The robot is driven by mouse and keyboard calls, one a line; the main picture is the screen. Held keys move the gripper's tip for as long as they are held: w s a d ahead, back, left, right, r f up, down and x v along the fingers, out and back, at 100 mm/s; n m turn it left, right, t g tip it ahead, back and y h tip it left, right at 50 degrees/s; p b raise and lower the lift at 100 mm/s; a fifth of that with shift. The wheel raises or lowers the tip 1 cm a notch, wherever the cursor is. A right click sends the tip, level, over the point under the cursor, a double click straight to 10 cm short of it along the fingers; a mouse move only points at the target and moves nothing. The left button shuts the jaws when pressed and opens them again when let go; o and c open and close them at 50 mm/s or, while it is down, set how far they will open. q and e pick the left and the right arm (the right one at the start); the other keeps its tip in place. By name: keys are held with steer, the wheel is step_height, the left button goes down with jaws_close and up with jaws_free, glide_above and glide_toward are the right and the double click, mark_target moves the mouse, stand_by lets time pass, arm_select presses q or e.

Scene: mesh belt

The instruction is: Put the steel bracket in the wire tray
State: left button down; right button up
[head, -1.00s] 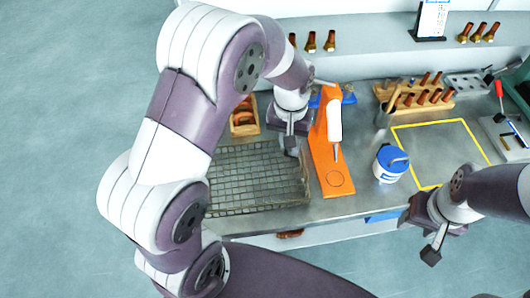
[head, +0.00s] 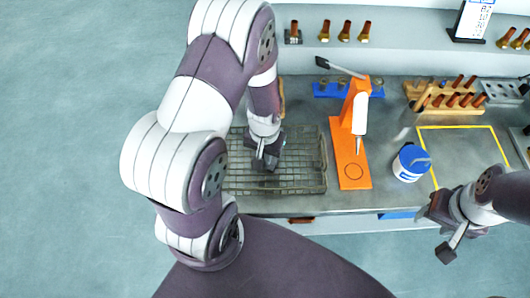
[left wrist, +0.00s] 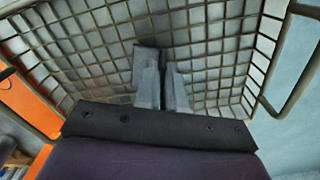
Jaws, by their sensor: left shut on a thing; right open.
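The wire tray (head: 322,187) is a dark mesh basket on the steel bench, left of centre in the head view. Its mesh and rim (left wrist: 282,52) fill most of the left wrist view. My left gripper (head: 266,160) is over the tray, pointing down. In the left wrist view its fingers (left wrist: 163,85) are shut on a small grey piece, likely the steel bracket (left wrist: 145,62), seen against the mesh. I cannot tell whether the piece touches the tray floor. My right gripper (head: 437,232) is open and empty at the right, near the bench's front edge.
An orange stand (head: 351,170) with a white upright part is just right of the tray. A blue-lidded white tub (head: 410,163) and a yellow-outlined area (head: 458,128) lie further right. Wooden racks (head: 450,98) stand behind. The upper shelf holds several copper-coloured pieces (head: 345,31).

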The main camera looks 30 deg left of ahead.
arm_select(q)
steer(key=shift+w+f, duration=0.15)
steer(key=c, duration=1.2)
jaws_free()
steer(key=shift+c, duration=0.2)
step_height(320, 180, up, 12)
steer(key=s+d, duration=0.1)
steer(key=s+d+r+m+t, duration=0.1)
steer(key=s+d+r+m, duration=0.1)
steer(key=d, duration=0.1)
steer(key=shift+s+d+b, duration=0.1)
steer(key=shift+s+b, duration=0.1)
steer(key=shift+b, duration=0.15)
steer(key=shift+w, duration=0.1)
